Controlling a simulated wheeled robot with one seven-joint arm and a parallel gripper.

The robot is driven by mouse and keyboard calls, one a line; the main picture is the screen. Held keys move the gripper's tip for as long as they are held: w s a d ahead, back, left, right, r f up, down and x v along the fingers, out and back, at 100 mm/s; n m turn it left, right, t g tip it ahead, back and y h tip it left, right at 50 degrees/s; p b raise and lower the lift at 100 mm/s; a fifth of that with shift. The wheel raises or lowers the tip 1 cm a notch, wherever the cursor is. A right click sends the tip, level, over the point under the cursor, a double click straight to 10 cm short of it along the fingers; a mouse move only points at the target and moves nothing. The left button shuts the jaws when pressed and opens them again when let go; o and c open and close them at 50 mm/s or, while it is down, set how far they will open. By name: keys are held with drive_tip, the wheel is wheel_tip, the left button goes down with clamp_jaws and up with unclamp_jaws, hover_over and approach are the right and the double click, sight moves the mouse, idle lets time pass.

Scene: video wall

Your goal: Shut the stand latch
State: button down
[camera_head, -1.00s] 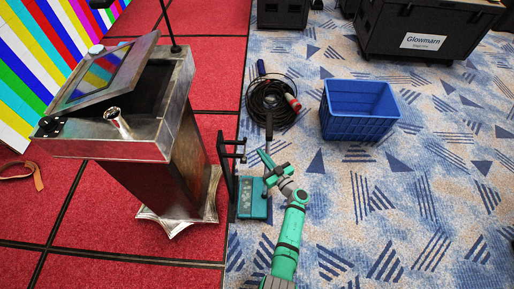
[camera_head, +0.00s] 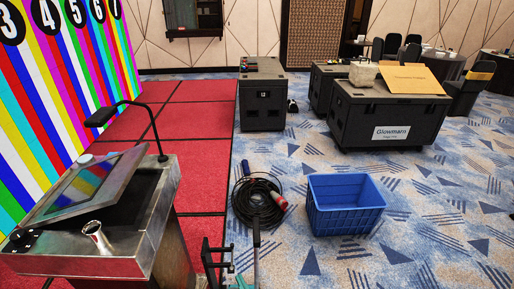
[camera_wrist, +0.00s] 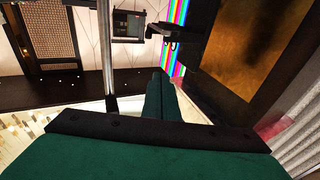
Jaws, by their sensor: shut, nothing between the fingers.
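A dark stand frame (camera_head: 210,264) with short projecting bars stands at the right side of the lectern, cut off by the bottom edge of the head view. In the wrist view a grey upright pole (camera_wrist: 106,45) with a dark collar rises left of my gripper, and a dark bracket (camera_wrist: 182,28) hangs above it. I cannot tell which of these parts is the stand latch, nor its position. My green gripper (camera_wrist: 160,76) is shut and empty, its fingers pointing between the pole and the lectern's brown panel (camera_wrist: 262,58). The head view barely shows my gripper at its bottom edge.
The metal lectern (camera_head: 125,225), with a tilted screen, stands left on red carpet. A coiled black cable (camera_head: 258,202) and a blue crate (camera_head: 343,203) lie on the patterned floor. Black cases (camera_head: 388,116) stand behind. Patterned carpet right of the crate is clear.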

drive_tip(key=s+r+m+t+h, duration=0.1)
drive_tip(key=s+r+m+h, duration=0.25)
drive_tip(key=s, duration=0.75)
drive_tip(key=s+r+m+t+h, duration=0.15)
drive_tip(key=s+r+h, duration=0.25)
drive_tip(key=s, duration=0.7)
drive_tip(key=s+d+r+g, duration=0.2)
drive_tip(key=s+r, duration=0.3)
drive_tip(key=s, duration=0.3)
drive_tip(key=s+d+r+g+h, duration=0.1)
drive_tip(key=s+d+r+g, duration=0.1)
drive_tip(key=s+r, duration=0.4)
drive_tip(key=shift+s+d+r+m, duration=0.15)
drive_tip(key=shift+s+d+m, duration=0.15)
drive_tip(key=shift+s+d, duration=0.65)
